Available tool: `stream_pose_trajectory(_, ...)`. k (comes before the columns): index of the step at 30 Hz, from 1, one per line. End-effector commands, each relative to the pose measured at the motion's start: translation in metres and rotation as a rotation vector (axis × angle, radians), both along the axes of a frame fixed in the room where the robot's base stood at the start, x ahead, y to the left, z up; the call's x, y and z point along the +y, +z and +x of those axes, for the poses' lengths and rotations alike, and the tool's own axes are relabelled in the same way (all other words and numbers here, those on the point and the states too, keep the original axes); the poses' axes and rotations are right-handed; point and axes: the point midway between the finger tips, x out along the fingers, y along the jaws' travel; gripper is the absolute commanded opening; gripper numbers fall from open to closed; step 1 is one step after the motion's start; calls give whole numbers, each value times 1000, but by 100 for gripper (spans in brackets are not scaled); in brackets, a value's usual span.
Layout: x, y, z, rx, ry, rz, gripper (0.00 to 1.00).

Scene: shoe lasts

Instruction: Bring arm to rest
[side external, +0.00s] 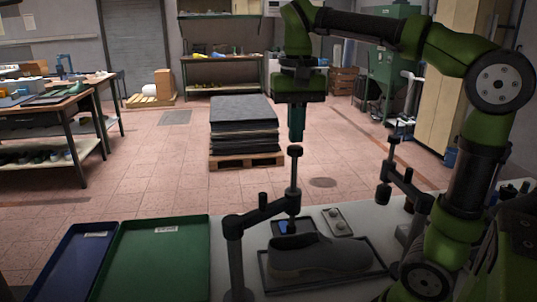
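My gripper (297,122) hangs pointing down from my green and black arm, above the table's far edge in the picture. Its fingers look like one narrow block from this side, so their opening is hidden. Nothing shows hanging below the fingertips. A grey shoe last (322,256) lies in a shallow dark tray (372,272) on the table, below my gripper and apart from it.
A jointed black post (236,262) with an upright rod stands left of the last. A similar black fixture (407,182) stands to the right. A blue item (284,227) and a small light plate (337,221) lie behind the last. Green (150,268) and blue (62,262) trays are at left.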

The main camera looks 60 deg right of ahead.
Motion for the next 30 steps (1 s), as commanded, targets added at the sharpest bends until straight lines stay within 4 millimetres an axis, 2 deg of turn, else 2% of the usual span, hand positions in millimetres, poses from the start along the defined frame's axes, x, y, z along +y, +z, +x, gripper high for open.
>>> stream_pose_trajectory(6,0,10,0,-1,-1,0,0)
stream_pose_trajectory(17,-1,8,2,-22,16,-16,0)
stream_pose_trajectory(26,4,-2,32,-311,183,-137,0)
stream_pose_trajectory(30,23,-18,26,-478,285,-119,0)
